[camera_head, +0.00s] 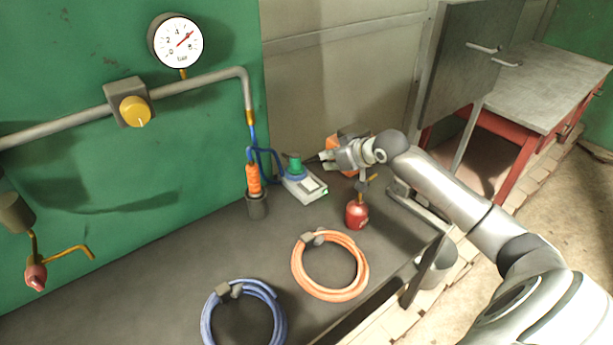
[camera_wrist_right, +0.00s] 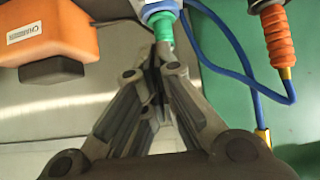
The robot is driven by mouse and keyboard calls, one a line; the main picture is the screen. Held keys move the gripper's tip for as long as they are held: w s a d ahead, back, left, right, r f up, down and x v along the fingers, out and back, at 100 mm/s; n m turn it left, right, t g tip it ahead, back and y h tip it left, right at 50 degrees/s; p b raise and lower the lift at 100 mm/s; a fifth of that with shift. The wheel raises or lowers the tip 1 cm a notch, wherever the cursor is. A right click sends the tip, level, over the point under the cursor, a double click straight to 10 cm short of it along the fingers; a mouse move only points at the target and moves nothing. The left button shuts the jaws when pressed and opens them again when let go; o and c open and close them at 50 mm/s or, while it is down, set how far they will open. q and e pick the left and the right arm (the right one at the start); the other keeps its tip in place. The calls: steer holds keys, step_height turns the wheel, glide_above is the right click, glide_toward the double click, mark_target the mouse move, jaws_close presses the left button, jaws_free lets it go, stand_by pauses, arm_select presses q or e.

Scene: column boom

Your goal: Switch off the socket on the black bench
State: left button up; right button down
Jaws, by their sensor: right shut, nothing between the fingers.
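The socket (camera_head: 305,187) is a small pale grey box on the black bench (camera_head: 160,275), near the green wall. A green plug with a blue collar stands upright in it; its green part (camera_head: 294,164) shows in the head view, and it also shows at the top of the right wrist view (camera_wrist_right: 166,28). I cannot make out the switch's position. My right gripper (camera_head: 317,159) is shut and empty, with its fingertips just right of the plug at about its height. In the right wrist view, the fingertips (camera_wrist_right: 160,52) point toward the plug; contact is unclear. My left gripper is not in view.
An orange-handled tool (camera_head: 253,178) on a blue hose stands in a grey cup left of the socket. An orange device (camera_wrist_right: 45,30) is beside my right gripper. A red can (camera_head: 357,215), orange coil (camera_head: 300,272) and blue coil (camera_head: 208,310) lie nearer the front.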

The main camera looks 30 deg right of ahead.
steer(key=p, duration=0.2)
glide_above(310, 182)
steer(key=f, duration=0.5)
steer(key=shift+s+f, duration=0.3)
steer(key=shift+f, duration=0.05)
step_height(310, 182, down, 2)
steer(key=shift+w+f+p, duration=0.15)
steer(key=shift+f+p, duration=0.1)
steer(key=shift+p, duration=0.3)
steer(key=shift+f, duration=0.8)
steer(key=shift+w, duration=0.1)
